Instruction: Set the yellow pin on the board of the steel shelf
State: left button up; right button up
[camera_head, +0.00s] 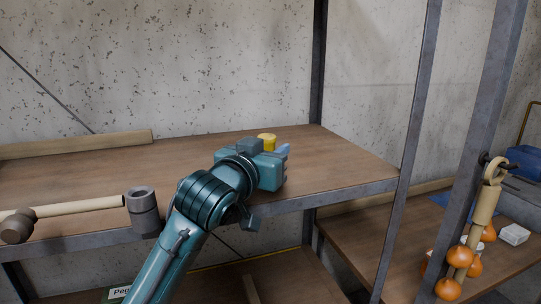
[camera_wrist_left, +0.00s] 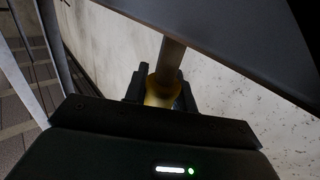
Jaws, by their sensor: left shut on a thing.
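The yellow pin (camera_head: 267,139) shows its yellow top just behind my left gripper (camera_head: 276,148), over the upper board of the steel shelf (camera_head: 345,170). In the left wrist view the yellow pin (camera_wrist_left: 158,92) sits between the dark fingers of my left gripper (camera_wrist_left: 160,95), which is shut on it. A brown bar extends from the yellow part there; I cannot tell whether it belongs to the pin. The pin's lower part is hidden in the head view, so I cannot tell whether it touches the board. My right gripper is not in view.
A mallet (camera_head: 80,207) and a grey metal cylinder (camera_head: 143,209) are at the board's front left. A wooden plank (camera_head: 75,144) lies along the back. The board's right part is clear. Shelf posts (camera_head: 412,150) stand at right; orange bulbs (camera_head: 463,262) hang beyond.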

pick_arm(q)
jog(key=shift+f, duration=0.15)
jog(key=o, duration=1)
jog(key=shift+r, duration=0.2)
jog(key=b+v, duration=0.1)
jog(key=v, duration=1.1)
